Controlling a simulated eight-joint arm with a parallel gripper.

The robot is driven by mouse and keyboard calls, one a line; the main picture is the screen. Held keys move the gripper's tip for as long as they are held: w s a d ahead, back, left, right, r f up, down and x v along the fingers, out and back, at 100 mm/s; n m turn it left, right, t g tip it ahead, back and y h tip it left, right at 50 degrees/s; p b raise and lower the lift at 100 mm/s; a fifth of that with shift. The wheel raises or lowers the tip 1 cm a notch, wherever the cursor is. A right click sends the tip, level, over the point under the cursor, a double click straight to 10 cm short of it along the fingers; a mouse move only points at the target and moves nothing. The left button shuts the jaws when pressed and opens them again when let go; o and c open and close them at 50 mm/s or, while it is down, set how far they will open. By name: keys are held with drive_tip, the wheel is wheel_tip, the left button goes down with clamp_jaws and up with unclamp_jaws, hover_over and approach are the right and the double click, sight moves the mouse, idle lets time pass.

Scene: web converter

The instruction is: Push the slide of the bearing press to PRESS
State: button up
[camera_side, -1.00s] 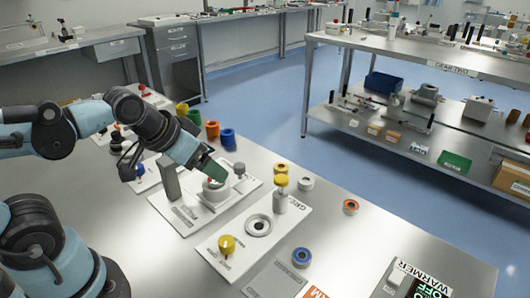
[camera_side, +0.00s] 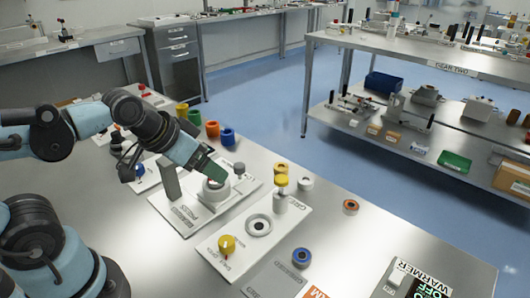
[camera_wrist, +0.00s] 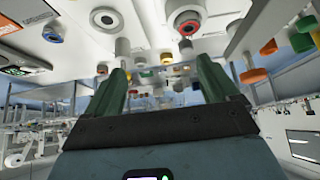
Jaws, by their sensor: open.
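The bearing press (camera_side: 184,222) is a white plate with printed lettering on the bench, in the middle of the side view. It carries a grey upright block (camera_side: 170,180), a white round seat (camera_side: 217,196) and a grey-capped post (camera_side: 239,169). Which part is the slide I cannot tell, and the PRESS mark is not readable. My gripper (camera_side: 213,176) points down just over the white seat, its green fingers hiding part of it. Contact is not clear. In the wrist view my gripper (camera_wrist: 162,85) has its two green fingers apart, with nothing held between them.
A blue cup (camera_side: 227,137) and an orange cup (camera_side: 212,130) stand behind. The warmer (camera_side: 415,280) is at front right. Bench between ring (camera_side: 351,207) and warmer is clear.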

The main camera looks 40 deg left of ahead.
drive_tip(key=shift+w+r, duration=0.2)
drive_tip(key=c, duration=0.5)
drive_tip(key=w+r+g, duration=0.1)
drive_tip(key=w, duration=0.1)
drive_tip(key=w+a+r+n+g, duration=0.1)
drive_tip(key=w, duration=0.1)
drive_tip(key=w+a+r+g, duration=0.1)
drive_tip(key=w, duration=0.1)
drive_tip(key=shift+r, duration=0.2)
drive_tip(key=n+g, duration=0.2)
drive_tip(key=g, duration=0.2)
hover_over(240, 164)
drive_tip(key=f, duration=0.2)
wheel_tip(240, 164, down, 12)
drive_tip(key=shift+r, duration=0.25)
drive_tip(key=shift+c, duration=0.4)
clamp_jaws()
